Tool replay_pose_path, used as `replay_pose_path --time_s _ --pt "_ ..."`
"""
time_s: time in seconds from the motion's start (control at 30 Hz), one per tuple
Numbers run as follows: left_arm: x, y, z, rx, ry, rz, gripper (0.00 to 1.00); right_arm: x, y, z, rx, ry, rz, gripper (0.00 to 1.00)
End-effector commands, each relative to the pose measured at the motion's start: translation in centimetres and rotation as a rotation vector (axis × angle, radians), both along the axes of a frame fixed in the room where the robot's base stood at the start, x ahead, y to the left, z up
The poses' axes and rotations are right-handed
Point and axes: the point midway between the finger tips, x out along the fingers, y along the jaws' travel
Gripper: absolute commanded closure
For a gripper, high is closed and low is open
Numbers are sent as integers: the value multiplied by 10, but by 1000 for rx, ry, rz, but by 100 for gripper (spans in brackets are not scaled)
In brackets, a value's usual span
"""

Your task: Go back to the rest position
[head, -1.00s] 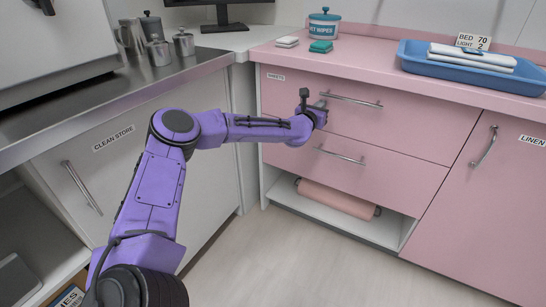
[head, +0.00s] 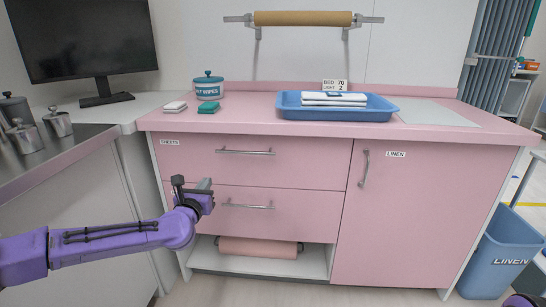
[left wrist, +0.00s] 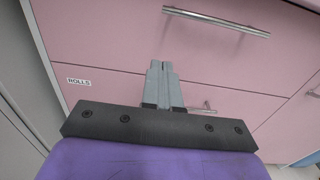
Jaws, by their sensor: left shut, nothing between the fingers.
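My left gripper (head: 204,186) is in front of the pink cabinet's drawers in the head view, on a purple arm that comes in from the left. In the left wrist view its two grey fingers (left wrist: 162,72) are together with nothing between them. They point at the pink drawer fronts, apart from the upper bar handle (left wrist: 218,19). A lower handle (left wrist: 203,108) is partly hidden behind the fingers. Of my right arm only a small purple piece shows at the lower right corner of the head view; its gripper is not seen.
The pink cabinet (head: 420,230) has shut drawers and a door. A blue linen bin (head: 497,255) stands at the right. Steel canisters (head: 57,122) stand at the left.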

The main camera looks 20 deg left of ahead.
Motion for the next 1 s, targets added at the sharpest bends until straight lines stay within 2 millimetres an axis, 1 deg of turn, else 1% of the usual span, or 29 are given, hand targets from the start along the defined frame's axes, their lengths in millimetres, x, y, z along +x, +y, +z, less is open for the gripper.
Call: replay_pose_path --time_s 0.07,0.13,0.2,0.23,0.27,0.3,0.37,0.4,0.43,0.47,0.5,0.57,0.6,0.67,0.7,0.77,0.8,0.87,0.9,0.97,1.0 --pt "0 0 0 12 3 0 100 0 0 0 0 0 0 57" --pt "0 0 0 79 18 2 100 0 0 0 0 0 0 57" --pt "-1 1 -3 212 59 11 100 0 0 0 0 0 0 57" --pt "-3 -2 -8 285 93 11 100 0 0 0 0 0 0 57" --pt "-8 -7 -19 368 142 1 100 0 0 0 0 0 0 57" --pt "-13 -26 -40 507 221 -42 100 0 0 0 0 0 0 57" --pt "-27 -62 -83 727 351 -144 100 0 0 0 0 0 0 57" --pt "-40 -81 -111 854 426 -213 100 0 0 0 0 0 0 57" --pt "-51 -94 -132 949 478 -270 100 0 0 0 0 0 0 57" --pt "-63 -106 -153 1038 528 -328 100 0 0 0 0 0 0 57" --pt "-82 -120 -181 1155 592 -411 100 0 0 0 0 0 0 57" --pt "-116 -137 -222 1328 683 -546 100 0 0 0 0 0 0 57" --pt "-142 -144 -248 1440 739 -641 100 0 0 0 0 0 0 57" --pt "-182 -150 -282 1600 813 -790 100 0 0 0 0 0 0 57" --pt "-209 -151 -301 1695 855 -885 100 0 0 0 0 0 0 57" --pt "-248 -148 -323 1819 909 -1019 100 0 0 0 0 0 0 57" --pt "-271 -144 -335 1891 939 -1103 100 0 0 0 0 0 0 57" --pt "-304 -136 -348 1981 979 -1219 100 0 0 0 0 0 0 57" --pt "-324 -129 -355 2033 1001 -1290 100 0 0 0 0 0 0 57" --pt "-353 -119 -362 2098 1036 -1388 100 0 0 0 0 0 0 57" --pt "-370 -112 -365 2134 1057 -1448 100 0 0 0 0 0 0 57"
